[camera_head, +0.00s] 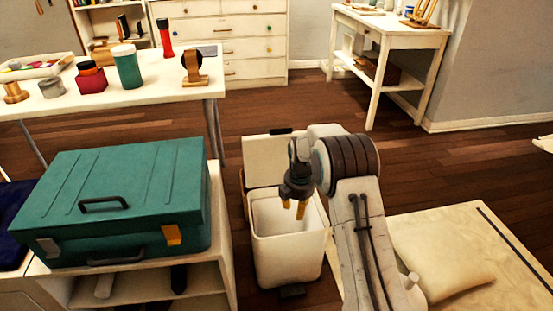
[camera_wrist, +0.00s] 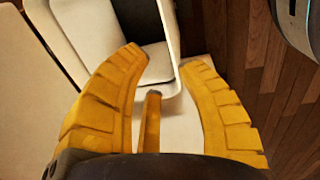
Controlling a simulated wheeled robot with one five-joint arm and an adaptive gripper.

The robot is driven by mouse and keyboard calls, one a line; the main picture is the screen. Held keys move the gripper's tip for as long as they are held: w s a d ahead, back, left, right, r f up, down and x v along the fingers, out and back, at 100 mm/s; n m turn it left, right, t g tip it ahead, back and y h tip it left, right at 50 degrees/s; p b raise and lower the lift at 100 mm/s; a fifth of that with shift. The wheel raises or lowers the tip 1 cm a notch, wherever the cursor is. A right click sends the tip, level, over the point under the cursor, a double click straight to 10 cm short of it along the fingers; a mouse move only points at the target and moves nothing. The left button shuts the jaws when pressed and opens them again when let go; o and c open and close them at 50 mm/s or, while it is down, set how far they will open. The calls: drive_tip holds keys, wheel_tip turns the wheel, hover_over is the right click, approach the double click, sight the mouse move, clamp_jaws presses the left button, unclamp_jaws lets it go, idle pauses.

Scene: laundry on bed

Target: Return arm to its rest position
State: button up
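My gripper (camera_head: 294,207) hangs in the middle of the head view, pointing down over the open white bin (camera_head: 290,270). My arm reaches up from the lower right and bends over toward it. In the wrist view my gripper (camera_wrist: 160,65) shows yellow fingers spread apart with nothing between them. The white bin also shows below the fingers, with its rim (camera_wrist: 172,45) close by in the picture. I cannot tell how high the fingertips are above the rim. The part of the bin I see inside looks bare.
A teal case (camera_head: 120,195) sits on a white shelf unit left of the bin. A white table (camera_head: 130,95) with small items stands behind it. A low pale surface with a cushion (camera_head: 440,255) is right of my arm. Wood floor (camera_head: 270,110) lies open behind the bin.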

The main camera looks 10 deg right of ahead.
drive_tip(key=shift+r, duration=0.1)
drive_tip(key=s+r+m+p, duration=0.35)
drive_tip(key=r+p, duration=0.25)
drive_tip(key=r, duration=0.5)
drive_tip(key=s+r+m+t+p, duration=0.15)
drive_tip(key=s+r+p, duration=0.35)
drive_tip(key=r, duration=0.6)
drive_tip(key=s+r+m+g+p, duration=0.1)
drive_tip(key=s+r+m+p, duration=0.4)
drive_tip(key=r, duration=0.6)
drive_tip(key=s+r+m+t+p, duration=0.1)
drive_tip(key=s+r+m+p, duration=0.7)
drive_tip(key=s+r+p, duration=1.1)
wheel_tip(320, 180, up, 3)
drive_tip(key=s, duration=0.3)
drive_tip(key=shift+a+f+t+p, duration=0.15)
drive_tip(key=shift+a+t+p, duration=0.05)
drive_tip(key=shift+t+p, duration=0.15)
drive_tip(key=shift+o, duration=0.2)
drive_tip(key=shift+w, duration=0.1)
